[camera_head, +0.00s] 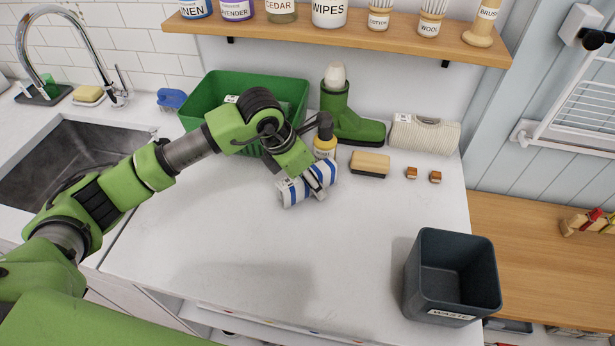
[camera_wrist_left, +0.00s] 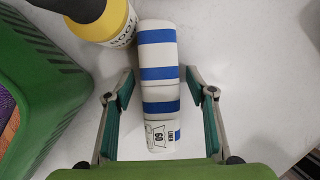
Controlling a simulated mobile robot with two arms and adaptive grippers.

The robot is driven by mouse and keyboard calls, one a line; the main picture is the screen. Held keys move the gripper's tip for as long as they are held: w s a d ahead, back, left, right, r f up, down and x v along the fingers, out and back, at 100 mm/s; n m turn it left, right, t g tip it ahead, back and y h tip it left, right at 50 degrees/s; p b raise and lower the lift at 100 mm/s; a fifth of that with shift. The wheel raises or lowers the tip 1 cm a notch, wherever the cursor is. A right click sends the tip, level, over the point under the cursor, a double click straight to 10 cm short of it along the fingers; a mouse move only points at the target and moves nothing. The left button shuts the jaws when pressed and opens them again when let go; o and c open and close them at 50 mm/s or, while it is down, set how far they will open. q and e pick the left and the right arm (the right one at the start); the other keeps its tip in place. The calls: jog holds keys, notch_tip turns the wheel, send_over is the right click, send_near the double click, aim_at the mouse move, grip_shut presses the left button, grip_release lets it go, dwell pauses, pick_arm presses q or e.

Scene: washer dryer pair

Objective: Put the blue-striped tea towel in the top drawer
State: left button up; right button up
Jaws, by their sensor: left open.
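The rolled blue-striped tea towel (camera_head: 290,192) is white with blue bands and lies on the white worktop. It also shows in the left wrist view (camera_wrist_left: 158,55), with a printed label at its near end. My left gripper (camera_head: 306,181) is over the towel. In the left wrist view my left gripper (camera_wrist_left: 159,76) is open, with one finger on each side of the roll and gaps between them. Below the worktop's front edge a white strip with small coloured bits (camera_head: 285,328) shows; I cannot tell whether it is the top drawer. My right gripper is out of view.
A yellow-labelled bottle (camera_head: 325,146) stands close behind the towel. A green basket (camera_head: 292,92), green boot-shaped object (camera_head: 362,128), brush (camera_head: 370,163) and beige roll (camera_head: 425,133) line the back. A dark waste bin (camera_head: 452,262) stands at right. The front worktop is clear.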

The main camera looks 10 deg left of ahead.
pick_arm(q)
jog(key=c, duration=1.2)
jog(key=shift+c, duration=0.6)
jog(key=shift+r, duration=0.1)
